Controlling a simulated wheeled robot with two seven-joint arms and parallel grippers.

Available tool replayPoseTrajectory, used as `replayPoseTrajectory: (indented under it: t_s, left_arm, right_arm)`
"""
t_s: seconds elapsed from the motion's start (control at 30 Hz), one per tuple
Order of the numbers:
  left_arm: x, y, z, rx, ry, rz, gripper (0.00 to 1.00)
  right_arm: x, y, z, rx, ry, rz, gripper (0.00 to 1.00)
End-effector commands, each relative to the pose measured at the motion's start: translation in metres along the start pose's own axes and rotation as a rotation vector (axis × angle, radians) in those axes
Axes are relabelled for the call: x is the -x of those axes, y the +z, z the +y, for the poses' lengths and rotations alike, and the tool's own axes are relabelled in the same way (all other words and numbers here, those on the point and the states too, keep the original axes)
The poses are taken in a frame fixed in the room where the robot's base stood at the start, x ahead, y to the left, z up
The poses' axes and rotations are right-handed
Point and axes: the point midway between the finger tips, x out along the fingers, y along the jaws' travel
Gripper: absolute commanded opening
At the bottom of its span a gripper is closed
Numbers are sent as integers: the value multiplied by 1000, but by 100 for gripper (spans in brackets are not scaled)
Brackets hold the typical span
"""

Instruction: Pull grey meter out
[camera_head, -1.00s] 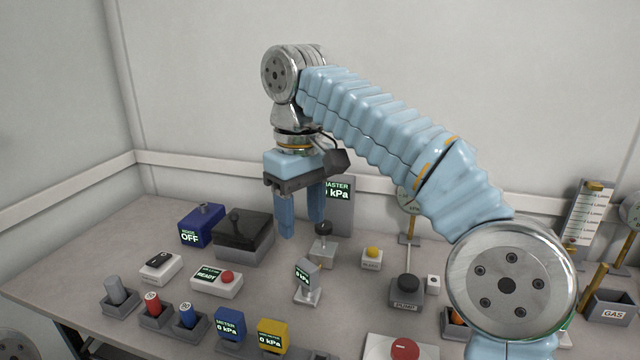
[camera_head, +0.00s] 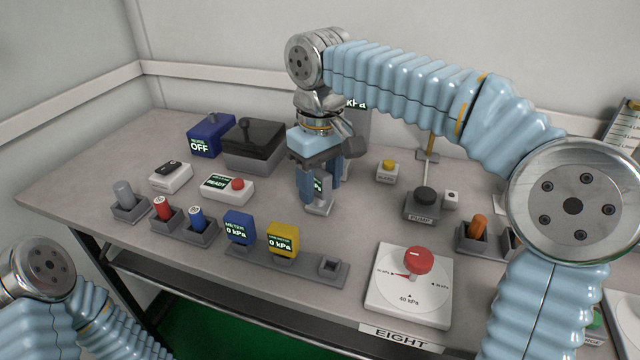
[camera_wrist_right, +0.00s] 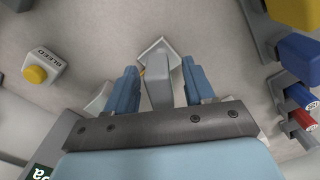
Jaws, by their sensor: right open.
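The grey meter (camera_head: 319,186) stands in its small grey stand (camera_head: 321,209) near the middle of the table, its green display partly hidden by a finger. My right gripper (camera_head: 318,197) is open, pointing down, with its blue fingers on either side of the meter. In the right wrist view the grey meter (camera_wrist_right: 159,92) lies between the two spread fingers of the gripper (camera_wrist_right: 160,70), with a visible gap on each side. My left arm shows at the lower left, but its gripper is out of view.
The blue meter (camera_head: 239,228) and yellow meter (camera_head: 283,239) sit in a grey rack with an empty socket (camera_head: 330,265) at its right.

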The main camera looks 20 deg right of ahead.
Motion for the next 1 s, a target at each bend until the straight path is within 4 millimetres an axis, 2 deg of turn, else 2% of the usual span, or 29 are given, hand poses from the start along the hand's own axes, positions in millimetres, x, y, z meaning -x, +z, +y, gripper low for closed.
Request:
replayPoseTrajectory:
  t_s: [0.3, 0.63, 0.67, 0.7, 0.83, 1.0]
  left_arm:
    - [0, 0, 0, 0, 0, 0, 64]
    - [0, 0, 0, 0, 0, 0, 64]
    - [0, 0, 0, 0, 0, 0, 64]
    - [0, 0, 0, 0, 0, 0, 64]
    - [0, 0, 0, 0, 0, 0, 64]
    - [0, 0, 0, 0, 0, 0, 64]
  right_arm:
    - [-2, 0, 0, 0, 0, 1, 52]
    - [-2, 0, 0, 0, 0, 1, 1]
    - [-2, 0, 0, 0, 0, 0, 0]
    - [-2, 0, 0, 0, 0, 0, 21]
    - [-2, 0, 0, 0, 0, 0, 1]
    - [-2, 0, 0, 0, 0, 1, 0]
